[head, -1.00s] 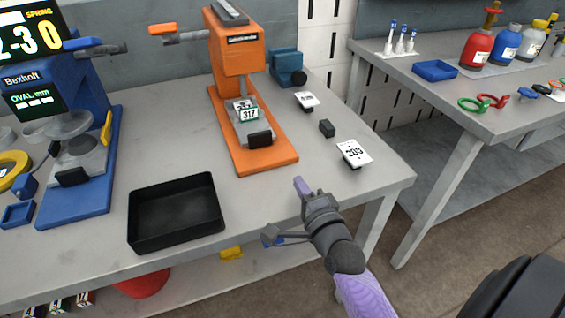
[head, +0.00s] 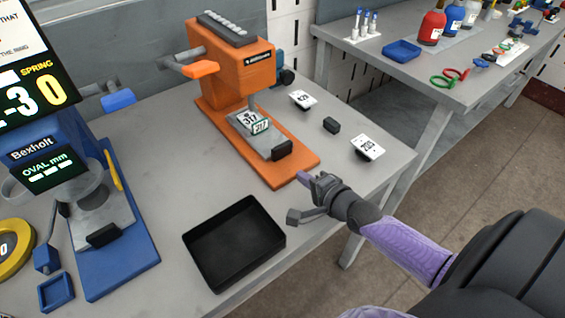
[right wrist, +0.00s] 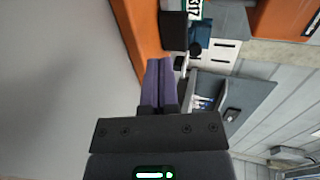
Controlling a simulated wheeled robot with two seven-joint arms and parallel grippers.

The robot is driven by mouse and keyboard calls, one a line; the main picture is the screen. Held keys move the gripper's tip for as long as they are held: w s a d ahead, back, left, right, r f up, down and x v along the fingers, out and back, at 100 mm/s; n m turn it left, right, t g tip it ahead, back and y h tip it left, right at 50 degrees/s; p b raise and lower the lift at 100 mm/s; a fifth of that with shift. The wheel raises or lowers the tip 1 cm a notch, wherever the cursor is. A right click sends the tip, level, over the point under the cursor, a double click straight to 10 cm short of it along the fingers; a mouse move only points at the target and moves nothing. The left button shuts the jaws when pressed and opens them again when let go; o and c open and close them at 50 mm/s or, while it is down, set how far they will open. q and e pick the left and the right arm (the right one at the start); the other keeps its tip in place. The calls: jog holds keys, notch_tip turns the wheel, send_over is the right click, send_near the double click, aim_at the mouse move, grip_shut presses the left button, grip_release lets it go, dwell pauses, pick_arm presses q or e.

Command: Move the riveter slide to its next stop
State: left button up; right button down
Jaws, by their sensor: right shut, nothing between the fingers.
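The orange riveter (head: 244,75) stands on the grey bench. Its grey slide (head: 256,138) lies on the orange base and carries white tags marked 317 (head: 252,121). A black block handle (head: 281,150) sits at the slide's near end; it also shows in the right wrist view (right wrist: 173,30). My right gripper (head: 303,178), with purple fingers, is just off the near end of the orange base, apart from the handle. In the right wrist view its fingers (right wrist: 158,70) are shut together and empty, pointing towards the base and handle. My left gripper is not in view.
An empty black tray (head: 235,243) lies left of my right gripper. Tags 429 (head: 302,98) and 203 (head: 368,146) and a small black block (head: 331,125) lie right of the riveter. A blue Bexholt machine (head: 110,235) stands left.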

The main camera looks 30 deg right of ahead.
aim_at(277, 153)
jog(key=x, duration=0.2)
jog(key=b+x, duration=0.1)
jog(key=x, duration=0.1)
jog(key=b+x, duration=0.1)
jog(key=x, duration=0.1)
jog(key=shift+w+r, duration=0.25)
jog(key=shift+w, duration=0.1)
jog(key=shift+w+r, duration=0.15)
jog(key=shift+w, duration=0.4)
jog(key=shift+w+b, duration=0.5)
jog(key=shift+b, duration=0.05)
jog(key=shift+w, duration=0.35)
jog(key=shift+r+b, duration=0.2)
jog(key=shift+b, duration=0.1)
jog(key=shift+r, duration=0.1)
jog(key=shift+r, duration=0.1)
